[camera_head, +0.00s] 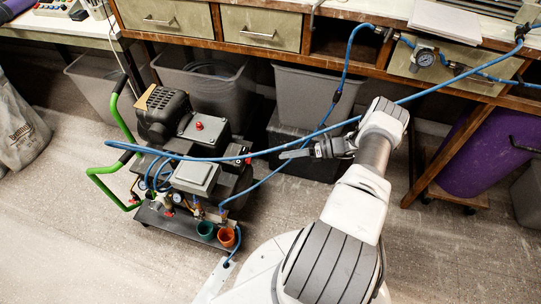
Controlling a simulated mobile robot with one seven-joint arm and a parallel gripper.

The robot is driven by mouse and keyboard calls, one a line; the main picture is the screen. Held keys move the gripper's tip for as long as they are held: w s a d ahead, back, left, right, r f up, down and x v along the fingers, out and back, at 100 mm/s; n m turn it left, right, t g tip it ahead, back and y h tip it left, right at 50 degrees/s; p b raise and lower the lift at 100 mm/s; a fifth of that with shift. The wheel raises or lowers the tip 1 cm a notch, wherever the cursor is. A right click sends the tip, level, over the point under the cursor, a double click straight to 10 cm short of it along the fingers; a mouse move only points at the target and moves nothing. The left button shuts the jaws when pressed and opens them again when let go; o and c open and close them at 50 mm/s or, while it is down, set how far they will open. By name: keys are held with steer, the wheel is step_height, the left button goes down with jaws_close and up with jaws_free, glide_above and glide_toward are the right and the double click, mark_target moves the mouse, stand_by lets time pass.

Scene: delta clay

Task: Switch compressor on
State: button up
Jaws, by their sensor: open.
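The compressor (160,128) stands on the floor left of centre, with a black motor, grey boxes and a green tubular handle (100,170). A small red knob (199,125) sits on top of one grey box (203,133). Another small red part shows on its right side, close to the blue hose. My gripper (287,153) is open and empty, pointing left toward the compressor from its right side. It is apart from the red knob. A blue hose (440,89) crosses the view near my gripper; I cannot tell whether they touch.
A wooden workbench with drawers (165,18) runs along the back, with grey bins (208,80) beneath it. A purple barrel (480,150) stands at the right. Green and orange cups (226,236) sit at the compressor's front. Floor at the lower left is clear.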

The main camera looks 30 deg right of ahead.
steer(key=shift+v, duration=2.2)
